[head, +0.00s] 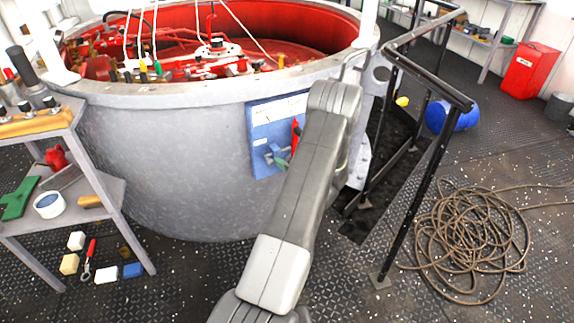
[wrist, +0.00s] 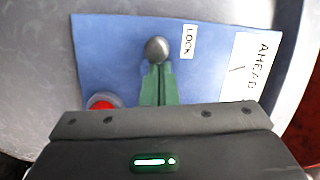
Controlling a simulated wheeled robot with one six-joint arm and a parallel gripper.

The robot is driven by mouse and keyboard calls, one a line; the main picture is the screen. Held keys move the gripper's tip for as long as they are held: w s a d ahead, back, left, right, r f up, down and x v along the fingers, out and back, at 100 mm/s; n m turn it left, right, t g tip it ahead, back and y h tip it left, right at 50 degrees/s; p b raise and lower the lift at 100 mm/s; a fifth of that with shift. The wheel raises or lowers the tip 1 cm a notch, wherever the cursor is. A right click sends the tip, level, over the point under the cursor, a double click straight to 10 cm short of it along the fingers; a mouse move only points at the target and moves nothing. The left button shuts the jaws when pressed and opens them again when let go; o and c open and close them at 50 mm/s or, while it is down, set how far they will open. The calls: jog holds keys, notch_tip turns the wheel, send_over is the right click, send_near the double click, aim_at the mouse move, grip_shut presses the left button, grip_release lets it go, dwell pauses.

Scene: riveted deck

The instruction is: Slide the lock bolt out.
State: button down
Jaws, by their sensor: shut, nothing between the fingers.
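The blue panel (head: 262,112) is on the side of the large grey drum, partly hidden by my arm in the head view. In the wrist view the panel (wrist: 115,45) carries a LOCK label (wrist: 189,42) and an AHEAD label (wrist: 252,66). The lock bolt's round grey metal knob (wrist: 157,49) is left of the LOCK label. My gripper (wrist: 158,68) has green fingers, shut together and empty, with their tips right at the knob's lower edge; I cannot tell if they touch it. The gripper's green fingers (head: 281,163) also show in front of the panel in the head view.
A red part (wrist: 103,100) shows left of my fingers; a red handle (head: 296,132) stands on the panel. A black railing (head: 425,160) is right of the drum, a coiled rope (head: 470,240) on the floor beyond. A grey shelf unit (head: 95,190) is at the left.

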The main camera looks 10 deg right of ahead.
jog(key=a+b, duration=0.1)
jog(key=a, duration=0.1)
jog(key=s+a+b, duration=0.1)
jog(key=a, duration=0.1)
jog(key=shift+s+a+f, duration=0.1)
jog(key=shift+s+a, duration=0.05)
jog(key=shift+a, duration=0.2)
jog(key=s+d+r, duration=0.1)
jog(key=s+d, duration=0.7)
jog(key=shift+d+b, duration=0.2)
jog(key=shift+b, duration=0.25)
jog(key=shift+w, duration=0.1)
